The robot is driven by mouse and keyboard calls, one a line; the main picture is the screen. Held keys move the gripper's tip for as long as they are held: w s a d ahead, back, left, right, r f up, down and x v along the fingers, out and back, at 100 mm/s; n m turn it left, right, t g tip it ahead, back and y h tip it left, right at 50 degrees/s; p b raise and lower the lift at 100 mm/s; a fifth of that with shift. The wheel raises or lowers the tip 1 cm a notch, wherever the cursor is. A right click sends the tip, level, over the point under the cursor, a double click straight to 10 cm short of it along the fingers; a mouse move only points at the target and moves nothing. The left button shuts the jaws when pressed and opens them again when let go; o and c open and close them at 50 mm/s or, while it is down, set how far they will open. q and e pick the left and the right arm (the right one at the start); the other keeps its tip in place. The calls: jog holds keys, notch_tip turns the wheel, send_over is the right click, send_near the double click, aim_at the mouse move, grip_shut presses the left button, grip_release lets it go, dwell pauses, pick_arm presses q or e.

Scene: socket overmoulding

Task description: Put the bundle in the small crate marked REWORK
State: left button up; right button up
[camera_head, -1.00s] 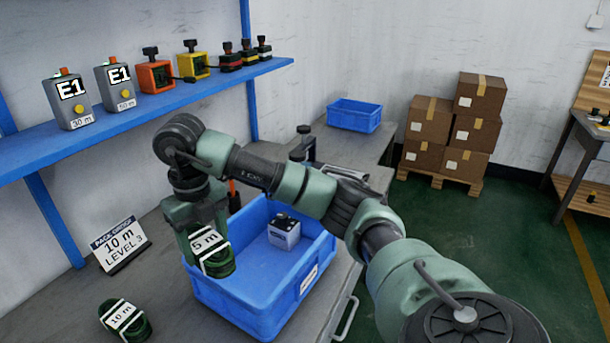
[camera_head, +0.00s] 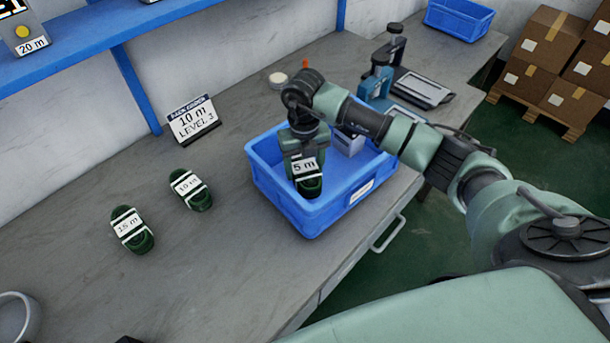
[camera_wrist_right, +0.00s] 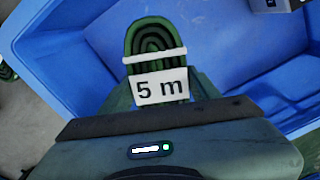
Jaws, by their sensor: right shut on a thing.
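A green cable bundle labelled 5 m (camera_head: 308,183) is held in my right gripper (camera_head: 304,158). It hangs over the near left part of a blue crate (camera_head: 268,186); whether it touches the crate cannot be told. In the right wrist view the coiled bundle (camera_wrist_right: 155,42) sticks out past the jaws, with the blue crate (camera_wrist_right: 232,78) beneath and around it. The blue crate has a small white label on its front, unreadable here. A smaller blue crate (camera_head: 458,20) stands far back on the bench; no REWORK mark is readable on it. My left gripper is not in view.
A grey and white block (camera_head: 349,142) sits in the near crate. Bundles labelled 10 m (camera_head: 190,188) and 15 m (camera_head: 131,230) lie left on the bench. A PACK ORDER sign reads 10 m, LEVEL 3 (camera_head: 193,120). Devices (camera_head: 420,88) stand behind the crate.

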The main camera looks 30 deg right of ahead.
jog(key=shift+f, duration=0.55)
notch_tip(320, 180, down, 3)
jog(key=shift+f+p, duration=0.2)
jog(key=shift+p, duration=0.1)
jog(key=shift+f, duration=0.3)
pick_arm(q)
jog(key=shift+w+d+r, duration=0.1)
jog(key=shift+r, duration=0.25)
pick_arm(e)
jog(key=shift+f, duration=0.2)
jog(key=o, duration=1.6)
jog(key=shift+r, duration=0.1)
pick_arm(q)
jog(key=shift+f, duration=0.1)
pick_arm(e)
jog(key=shift+r, duration=0.1)
